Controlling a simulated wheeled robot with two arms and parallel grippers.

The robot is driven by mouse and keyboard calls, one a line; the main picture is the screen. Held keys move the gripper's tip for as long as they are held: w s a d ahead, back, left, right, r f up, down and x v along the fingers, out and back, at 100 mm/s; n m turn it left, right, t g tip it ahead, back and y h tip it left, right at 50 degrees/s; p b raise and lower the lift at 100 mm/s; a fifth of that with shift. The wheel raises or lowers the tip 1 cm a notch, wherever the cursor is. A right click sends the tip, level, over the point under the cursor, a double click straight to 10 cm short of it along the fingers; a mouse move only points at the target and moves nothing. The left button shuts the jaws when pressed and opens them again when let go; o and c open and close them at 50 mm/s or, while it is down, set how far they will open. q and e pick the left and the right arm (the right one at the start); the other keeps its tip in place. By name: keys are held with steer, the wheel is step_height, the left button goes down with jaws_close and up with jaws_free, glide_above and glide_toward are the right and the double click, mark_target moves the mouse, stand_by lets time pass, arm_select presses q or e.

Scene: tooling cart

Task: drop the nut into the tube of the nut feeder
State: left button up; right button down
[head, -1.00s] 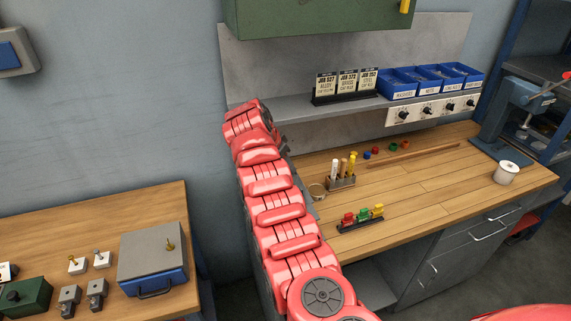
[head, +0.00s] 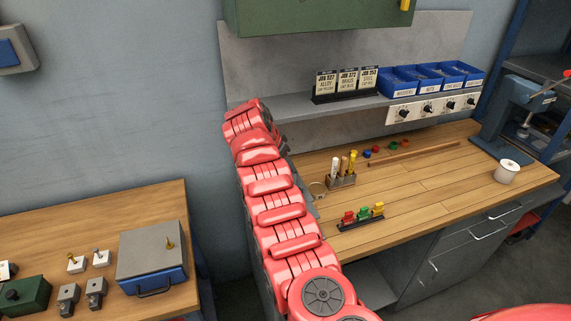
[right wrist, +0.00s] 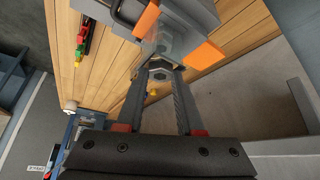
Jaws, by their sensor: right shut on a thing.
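In the right wrist view my right gripper (right wrist: 161,72) is shut on a grey hex nut (right wrist: 160,74), held at the fingertips. Just beyond the nut is a clear, see-through tube (right wrist: 172,45) on a grey fixture with orange parts (right wrist: 203,57), which looks like the nut feeder. The nut appears in line with the tube or close to its mouth; I cannot tell whether it is above or touching it. In the head view a red arm of mine hides the feeder and the gripper. My left gripper is not in view.
The wooden workbench (head: 430,190) carries a rack of red, green and yellow pieces (head: 363,216), a holder with upright tools (head: 341,181), a white spool (head: 506,171) and a blue press (head: 515,110). Blue bins (head: 398,83) stand on the shelf above. The bench's middle right is clear.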

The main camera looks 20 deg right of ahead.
steer(key=shift+b, duration=0.3)
stand_by(0.4)
stand_by(0.3)
steer(key=c, duration=1)
jaws_free()
steer(key=shift+o, duration=0.5)
steer(key=shift+o, duration=0.8)
